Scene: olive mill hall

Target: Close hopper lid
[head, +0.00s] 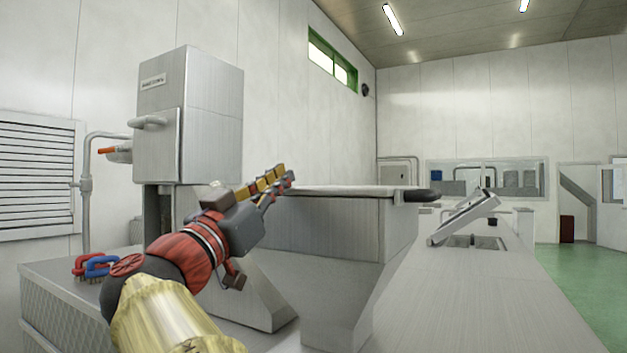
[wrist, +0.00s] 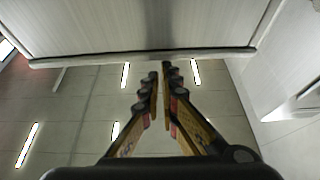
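The steel hopper (head: 325,235) stands in the middle of the head view. Its lid (head: 345,190) shows edge-on as a thin, flat, near-level plate along the hopper's top. Whether it sits fully down at the far side cannot be told. A dark handle-like end (head: 420,196) sticks out at the right. My gripper (head: 287,176) is left of the lid, at about its height, pointing up and right. In the wrist view its fingertips (wrist: 160,68) are close together with nothing visible between them. They point towards the long edge of a brushed-metal panel (wrist: 145,30).
A tall steel cabinet (head: 190,115) stands behind my arm on the left. Red and blue brush-like items (head: 95,265) lie on the low left surface. A steel counter (head: 470,290) with a tilted panel (head: 463,217) is on the right. Green floor (head: 580,285) lies open beyond it.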

